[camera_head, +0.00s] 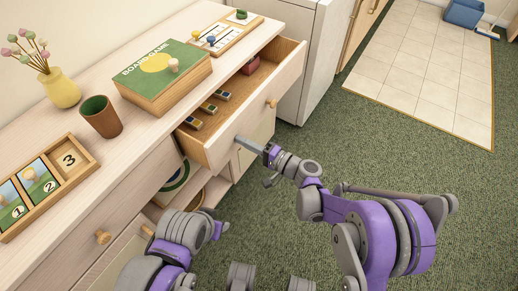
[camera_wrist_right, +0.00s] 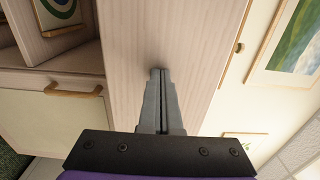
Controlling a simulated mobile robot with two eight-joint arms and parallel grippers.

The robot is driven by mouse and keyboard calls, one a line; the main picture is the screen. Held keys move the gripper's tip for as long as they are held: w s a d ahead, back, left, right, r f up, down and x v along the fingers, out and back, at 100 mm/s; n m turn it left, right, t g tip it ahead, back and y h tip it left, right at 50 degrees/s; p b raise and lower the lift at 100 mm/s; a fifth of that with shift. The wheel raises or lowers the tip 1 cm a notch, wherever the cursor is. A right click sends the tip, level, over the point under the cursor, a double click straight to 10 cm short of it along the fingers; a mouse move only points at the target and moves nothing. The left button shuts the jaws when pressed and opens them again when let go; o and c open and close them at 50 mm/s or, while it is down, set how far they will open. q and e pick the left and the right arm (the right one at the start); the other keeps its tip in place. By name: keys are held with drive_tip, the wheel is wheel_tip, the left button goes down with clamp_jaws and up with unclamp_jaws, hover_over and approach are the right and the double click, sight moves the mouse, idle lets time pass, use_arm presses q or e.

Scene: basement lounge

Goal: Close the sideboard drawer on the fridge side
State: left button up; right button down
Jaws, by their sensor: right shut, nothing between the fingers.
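The sideboard (camera_head: 110,190) runs along the left wall. Its drawer on the side of the white fridge-like appliance (camera_head: 308,60) is pulled out, with its inside showing. The drawer front (camera_head: 222,150) is pale wood with a round knob (camera_head: 272,103). My right gripper (camera_head: 243,141) is shut and empty, its tips at the lower near part of the drawer front. In the right wrist view the shut fingers (camera_wrist_right: 158,75) point at the pale panel (camera_wrist_right: 185,35); contact cannot be told. My left arm is at the bottom left; its fingers cannot be made out.
The drawer holds small colored blocks (camera_head: 208,108) and a red item (camera_head: 250,65). On the sideboard top are a board game box (camera_head: 160,95), a brown cup (camera_head: 100,117), a yellow vase (camera_head: 62,88) and wooden trays. Green carpet (camera_head: 400,150) to the right is clear.

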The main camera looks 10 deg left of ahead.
drive_tip(key=x, duration=1.2)
drive_tip(key=shift+a, duration=0.15)
use_arm(q)
drive_tip(key=shift+d+f, duration=0.1)
drive_tip(key=shift+f, duration=0.15)
use_arm(e)
drive_tip(key=shift+w+a, duration=0.1)
drive_tip(key=shift+a, duration=0.05)
drive_tip(key=shift+a+r, duration=0.1)
drive_tip(key=shift+r, duration=0.05)
drive_tip(key=shift+d+b, duration=0.3)
drive_tip(key=shift+d, duration=0.15)
drive_tip(key=v, duration=0.6)
drive_tip(key=shift+a, duration=0.1)
use_arm(q)
drive_tip(key=shift+s+d+r+p, duration=0.55)
drive_tip(key=shift+s+d, duration=0.2)
drive_tip(key=shift+d, duration=0.15)
use_arm(e)
drive_tip(key=v, duration=0.8)
